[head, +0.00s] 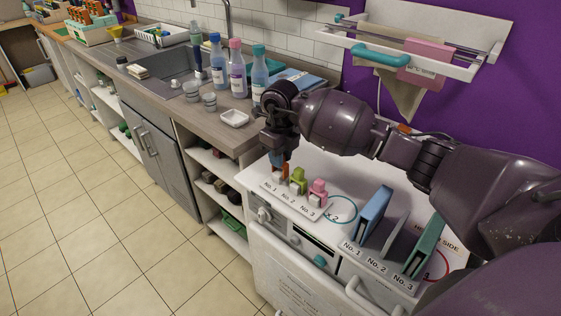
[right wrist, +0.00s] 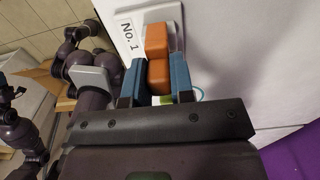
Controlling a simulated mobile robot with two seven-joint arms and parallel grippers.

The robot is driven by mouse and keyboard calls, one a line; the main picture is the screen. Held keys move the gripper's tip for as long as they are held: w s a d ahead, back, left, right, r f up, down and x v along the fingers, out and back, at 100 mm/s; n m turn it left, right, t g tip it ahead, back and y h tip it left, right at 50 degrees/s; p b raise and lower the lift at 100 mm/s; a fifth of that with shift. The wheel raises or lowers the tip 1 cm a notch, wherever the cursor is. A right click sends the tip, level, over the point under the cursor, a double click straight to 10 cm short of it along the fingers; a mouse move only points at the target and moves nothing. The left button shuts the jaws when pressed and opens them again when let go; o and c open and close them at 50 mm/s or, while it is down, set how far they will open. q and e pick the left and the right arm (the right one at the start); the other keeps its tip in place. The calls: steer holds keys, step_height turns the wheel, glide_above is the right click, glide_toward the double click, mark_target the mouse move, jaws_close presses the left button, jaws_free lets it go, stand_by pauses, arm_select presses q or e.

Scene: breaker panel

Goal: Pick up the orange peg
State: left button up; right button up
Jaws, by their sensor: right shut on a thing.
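The orange peg (right wrist: 158,55) is at the No. 1 place of the peg holder in the right wrist view. The blue fingers of my right gripper (right wrist: 160,85) are on either side of it and shut on it. In the head view the right gripper (head: 278,158) points down over the left end of the white top, and only a little of the orange peg (head: 285,171) shows under it. I cannot tell whether the peg's base is still seated. A green peg (head: 298,181) and a pink peg (head: 317,193) stand at No. 2 and No. 3.
Right of the pegs, a grey rack (head: 378,262) holds a blue plate (head: 374,214) and a green plate (head: 425,246). The counter at left carries bottles (head: 237,67) and a small white tray (head: 234,118). A wall rail (head: 380,55) is above. The tiled floor at left is clear.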

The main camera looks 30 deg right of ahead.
step_height(320, 180, up, 18)
steer(key=p, duration=0.1)
steer(key=shift+r, duration=0.15)
